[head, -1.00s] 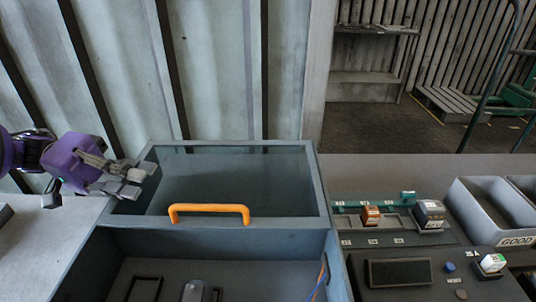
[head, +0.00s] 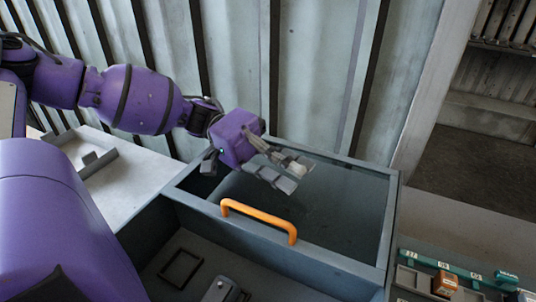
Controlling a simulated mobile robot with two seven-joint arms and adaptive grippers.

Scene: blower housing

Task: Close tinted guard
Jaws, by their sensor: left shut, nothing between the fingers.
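The tinted guard (head: 335,215) is a dark see-through panel in a grey-blue frame, over the rear part of the housing (head: 190,219). Its orange handle (head: 258,218) runs along the front edge of the panel. The front part of the housing is uncovered, with its inside visible. My left gripper (head: 292,176) is above the panel, behind the handle and apart from it. Its fingers are shut with nothing between them. My right gripper is not in view.
Inside the housing lie a dark square frame (head: 180,267) and a grey part (head: 221,290). A light worktop with a bracket (head: 98,162) is at left. A teal rail with labels (head: 440,262) and an orange block (head: 445,284) are at lower right. A ribbed wall stands behind.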

